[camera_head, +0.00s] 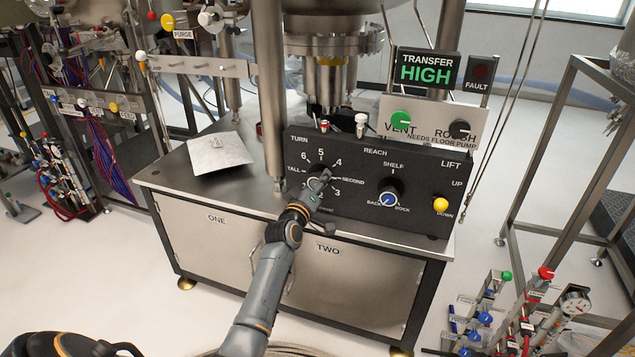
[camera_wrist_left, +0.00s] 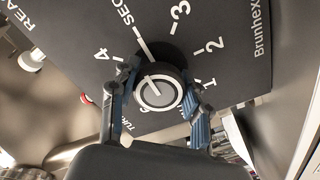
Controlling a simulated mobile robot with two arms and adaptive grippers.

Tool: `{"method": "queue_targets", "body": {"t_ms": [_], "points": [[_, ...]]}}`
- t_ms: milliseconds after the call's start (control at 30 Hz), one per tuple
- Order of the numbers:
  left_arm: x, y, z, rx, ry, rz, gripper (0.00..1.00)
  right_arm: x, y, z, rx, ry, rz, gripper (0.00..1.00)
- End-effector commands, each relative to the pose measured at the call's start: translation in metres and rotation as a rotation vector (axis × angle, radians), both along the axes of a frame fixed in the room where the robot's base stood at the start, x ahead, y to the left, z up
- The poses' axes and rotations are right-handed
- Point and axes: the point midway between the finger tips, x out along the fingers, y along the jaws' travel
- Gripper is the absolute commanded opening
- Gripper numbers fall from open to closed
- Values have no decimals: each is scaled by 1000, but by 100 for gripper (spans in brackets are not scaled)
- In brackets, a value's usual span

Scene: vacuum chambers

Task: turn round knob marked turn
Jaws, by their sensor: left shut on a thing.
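The round turn knob (camera_wrist_left: 158,92) sits on the black control panel (camera_head: 350,212), inside a dial with numbers and the words TALL and SECOND. In the left wrist view its face is grey with a pale ring and a short white line, which points roughly toward the long tick by SECOND. My left gripper (camera_head: 321,181) is at this dial and hides most of the knob in the head view. In the left wrist view the fingers of my left gripper (camera_wrist_left: 157,97) stand on both sides of the knob, shut on it. My right gripper is not in view.
To the right on the panel are a blue-faced reach knob (camera_head: 390,195) and a yellow lift knob (camera_head: 440,204). Green vent (camera_head: 400,119) and black rough (camera_head: 459,129) knobs are above. A steel post (camera_head: 269,100) stands left of the panel. A metal plate (camera_head: 219,151) lies on the cabinet top.

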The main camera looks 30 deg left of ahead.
Motion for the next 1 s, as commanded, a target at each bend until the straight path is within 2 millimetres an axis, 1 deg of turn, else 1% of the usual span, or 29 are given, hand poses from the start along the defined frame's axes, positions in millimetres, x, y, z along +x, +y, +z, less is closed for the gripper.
{"method": "queue_targets", "body": {"t_ms": [100,133,233,267,533,667,767,867,1000], "points": [[0,1,1,2,-3,1,16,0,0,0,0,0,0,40],[0,1,1,2,-3,1,49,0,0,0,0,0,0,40],[0,1,1,2,-2,1,69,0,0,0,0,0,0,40],[0,1,1,2,-2,1,71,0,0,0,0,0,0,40],[0,0,0,2,0,1,71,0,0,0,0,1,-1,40],[-5,-2,0,2,0,0,71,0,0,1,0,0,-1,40],[-17,-4,-1,2,0,0,71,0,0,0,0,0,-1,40],[-34,-8,-1,3,1,1,71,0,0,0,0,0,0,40],[-63,-15,-1,2,2,1,71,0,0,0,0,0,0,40]]}}
